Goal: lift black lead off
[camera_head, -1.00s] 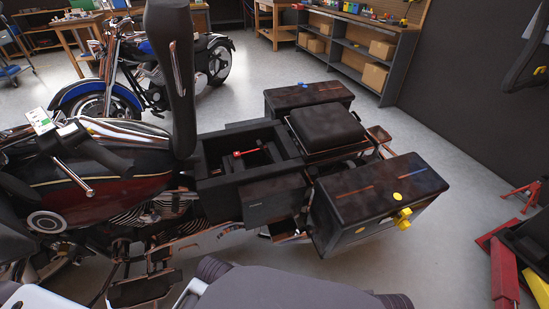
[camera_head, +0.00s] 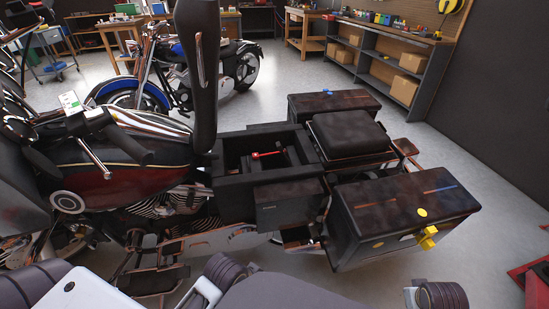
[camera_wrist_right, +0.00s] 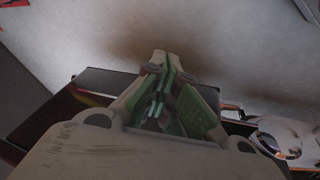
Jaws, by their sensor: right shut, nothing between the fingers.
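The motorcycle's open black compartment (camera_head: 230,180) sits behind its upright seat (camera_head: 195,70), in the middle of the head view. A red lead or handle (camera_head: 268,155) lies across the dark items inside it. I cannot pick out a black lead against the dark interior. My right gripper (camera_wrist_right: 166,75) is shut and empty in the right wrist view, with its green-padded fingers together. It is over a dark box-like part, and the fingers' contact with it cannot be told. Neither gripper's fingers show in the head view; only my arm parts show along the bottom edge.
A second motorcycle (camera_head: 175,75) and a shelf bench (camera_head: 390,60) stand behind.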

